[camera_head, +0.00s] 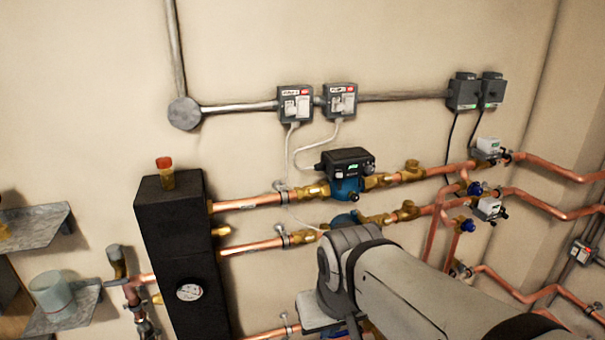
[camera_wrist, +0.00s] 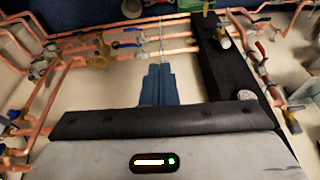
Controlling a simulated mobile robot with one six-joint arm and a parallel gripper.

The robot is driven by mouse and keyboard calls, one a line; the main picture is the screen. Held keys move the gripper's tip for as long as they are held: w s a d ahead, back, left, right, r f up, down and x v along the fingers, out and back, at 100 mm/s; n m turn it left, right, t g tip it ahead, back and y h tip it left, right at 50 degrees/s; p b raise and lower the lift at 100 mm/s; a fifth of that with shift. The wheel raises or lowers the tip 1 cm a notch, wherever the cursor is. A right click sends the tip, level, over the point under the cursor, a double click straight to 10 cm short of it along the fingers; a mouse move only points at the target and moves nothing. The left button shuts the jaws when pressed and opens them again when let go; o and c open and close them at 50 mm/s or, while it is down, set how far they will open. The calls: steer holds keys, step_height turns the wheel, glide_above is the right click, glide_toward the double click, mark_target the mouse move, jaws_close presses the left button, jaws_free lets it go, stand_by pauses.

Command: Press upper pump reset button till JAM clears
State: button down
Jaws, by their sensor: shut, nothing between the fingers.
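The upper pump (camera_head: 346,172) sits on the upper copper pipe in the head view, a blue body with a black control head. The reset button cannot be made out. The lower pump (camera_head: 343,220) is on the pipe below, mostly hidden behind my arm. My gripper (camera_wrist: 160,83) shows in the wrist view as blue fingers, closed together and empty, in front of the copper pipes. In the head view my arm hides most of it, below the pumps.
Two grey switch boxes (camera_head: 340,101) hang above, with white cables running down. Valves and pipes crowd the right. Shelves (camera_head: 35,226) are at far left.

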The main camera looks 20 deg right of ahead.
mark_target(339, 175)
steer(key=w+d+r+m+t+b, duration=0.2)
steer(key=w+d+r+m+t, duration=0.1)
steer(key=w+d, duration=0.4)
steer(key=w+d+r+m+t+b, duration=0.2)
steer(key=w+d+r+m, duration=0.3)
steer(key=w, duration=0.8)
steer(key=d+r, duration=0.2)
steer(key=d, duration=0.1)
steer(key=shift+w+d+t+h, duration=0.25)
steer(key=shift+w+t+h, duration=0.05)
steer(key=shift+t, duration=0.1)
steer(key=shift+w+r, duration=0.1)
steer(key=shift+w, duration=0.05)
steer(key=shift+w+a+p, duration=0.2)
steer(key=shift+w+p, duration=1.65)
steer(key=shift+w, duration=2.45)
